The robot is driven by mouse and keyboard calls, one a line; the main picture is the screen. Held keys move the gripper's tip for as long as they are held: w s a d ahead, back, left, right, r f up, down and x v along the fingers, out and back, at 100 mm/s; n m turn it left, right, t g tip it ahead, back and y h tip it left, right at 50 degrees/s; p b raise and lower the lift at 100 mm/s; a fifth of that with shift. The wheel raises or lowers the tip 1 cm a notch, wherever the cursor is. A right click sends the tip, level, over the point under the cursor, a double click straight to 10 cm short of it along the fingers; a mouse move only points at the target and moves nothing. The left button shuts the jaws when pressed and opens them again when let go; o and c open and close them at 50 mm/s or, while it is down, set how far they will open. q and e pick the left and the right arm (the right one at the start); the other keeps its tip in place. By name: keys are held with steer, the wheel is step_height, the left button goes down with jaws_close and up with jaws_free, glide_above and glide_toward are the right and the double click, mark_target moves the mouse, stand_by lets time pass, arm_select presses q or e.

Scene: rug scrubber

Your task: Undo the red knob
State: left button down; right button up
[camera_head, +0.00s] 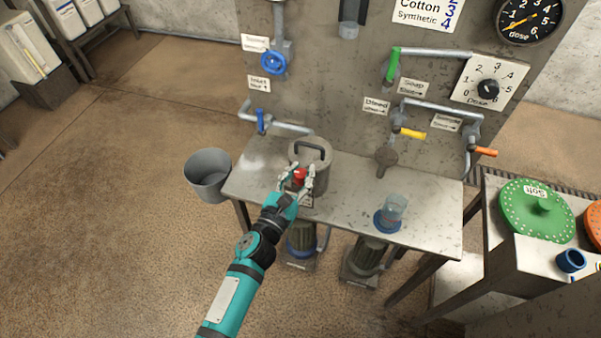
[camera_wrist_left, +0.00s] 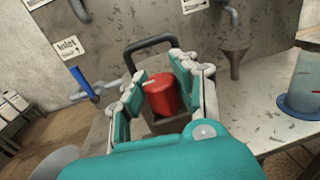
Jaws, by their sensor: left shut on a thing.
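The red knob (camera_head: 299,175) is on the front of a grey metal pot (camera_head: 322,150) with a dark handle on its lid. The pot stands on the metal bench. My left gripper (camera_head: 297,181) is at the pot's front, its fingers on both sides of the knob and closed on it. In the left wrist view the red knob (camera_wrist_left: 165,94) sits between the two fingers of my left gripper (camera_wrist_left: 160,92), with the pot's dark handle (camera_wrist_left: 150,48) behind it. My right gripper is not in view.
A grey bucket (camera_head: 208,172) is on the left beside the bench (camera_head: 425,205). A clear cup (camera_head: 394,208) stands on a blue disc to the right. Pipes with a blue valve wheel (camera_head: 273,62) and coloured levers are on the wall behind. A green lid (camera_head: 536,212) is at the right.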

arm_select(q)
steer(key=shift+m+g+h, duration=0.3)
steer(key=shift+h, duration=0.1)
steer(key=shift+a+m+g+h+p, duration=0.1)
steer(key=shift+m+g+h+p, duration=0.3)
steer(key=shift+m+h+p, duration=0.25)
steer(key=shift+w+m+g+h, duration=0.1)
steer(key=shift+m+g+h, duration=0.6)
steer(key=shift+h, duration=0.35)
steer(key=m+g+h, duration=0.1)
steer(key=g+h+b, duration=0.1)
steer(key=m+g+h, duration=0.1)
steer(key=shift+f+m, duration=0.25)
steer(key=shift+m, duration=0.1)
steer(key=m+g+h+b, duration=0.1)
steer(key=m+g+b, duration=0.2)
steer(key=g+b, duration=0.1)
steer(key=m+g+h+b, duration=0.2)
steer(key=m+g+b, duration=0.1)
steer(key=g, duration=0.3)
steer(key=shift+m+b, duration=0.3)
steer(key=shift+b, duration=0.5)
steer(key=shift+r+m+g+b, duration=0.2)
steer(key=shift+m+g+b, duration=0.6)
steer(key=shift+g+b, duration=0.3)
steer(key=shift+g, duration=0.3)
